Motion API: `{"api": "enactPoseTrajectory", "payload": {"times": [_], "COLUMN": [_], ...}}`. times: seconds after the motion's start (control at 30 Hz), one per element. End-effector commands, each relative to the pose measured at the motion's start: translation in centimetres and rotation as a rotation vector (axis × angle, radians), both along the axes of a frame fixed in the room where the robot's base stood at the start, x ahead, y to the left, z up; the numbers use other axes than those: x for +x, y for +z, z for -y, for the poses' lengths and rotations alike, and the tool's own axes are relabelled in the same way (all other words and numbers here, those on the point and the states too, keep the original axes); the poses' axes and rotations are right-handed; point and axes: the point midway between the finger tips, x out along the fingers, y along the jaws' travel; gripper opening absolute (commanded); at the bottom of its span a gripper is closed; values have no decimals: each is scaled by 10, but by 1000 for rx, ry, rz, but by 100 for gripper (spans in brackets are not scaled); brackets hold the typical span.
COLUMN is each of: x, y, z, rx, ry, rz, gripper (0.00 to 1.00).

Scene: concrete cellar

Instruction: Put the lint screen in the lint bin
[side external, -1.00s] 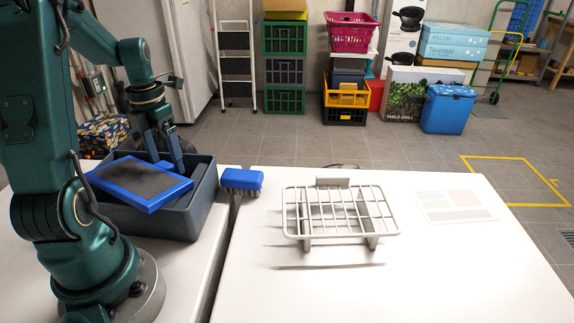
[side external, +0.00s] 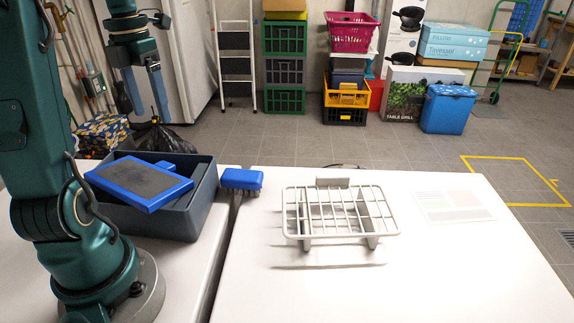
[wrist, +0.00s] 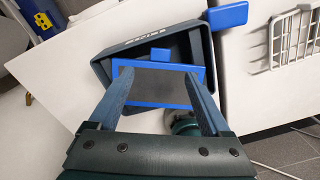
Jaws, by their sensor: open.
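The lint screen (side external: 138,183) is a flat panel with a blue frame and dark mesh, with a small blue tab. It lies tilted, partly in the dark grey lint bin (side external: 183,221) and partly over its near rim. In the wrist view the lint screen (wrist: 160,85) also shows across the lint bin (wrist: 112,50). My gripper (side external: 147,118) is open and empty, above the bin and apart from the screen. In the wrist view its two fingers (wrist: 158,88) are spread wide, with the screen seen between and beyond them.
A blue brush (side external: 242,180) lies right of the bin, by the gap between the two tables. A black bag (side external: 160,138) is behind the bin.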

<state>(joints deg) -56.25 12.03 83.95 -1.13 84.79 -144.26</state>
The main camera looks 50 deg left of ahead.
Motion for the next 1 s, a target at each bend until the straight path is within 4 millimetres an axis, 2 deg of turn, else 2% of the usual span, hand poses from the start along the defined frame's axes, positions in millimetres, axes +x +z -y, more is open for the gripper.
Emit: {"api": "enactPoseTrajectory", "payload": {"times": [0.23,0.37,0.47,0.67,0.83,1.0], "x": [1,8,16,23,16,1], "y": [14,17,19,18,11,-2], "z": [2,19,44,105,152,193], "rx": [2,29,74,204,344,526], "ry": [-23,-222,-535,-1311,-1965,-2599], "rz": [2,19,42,78,79,43], "gripper": [82,82,82,82,82,82]}}
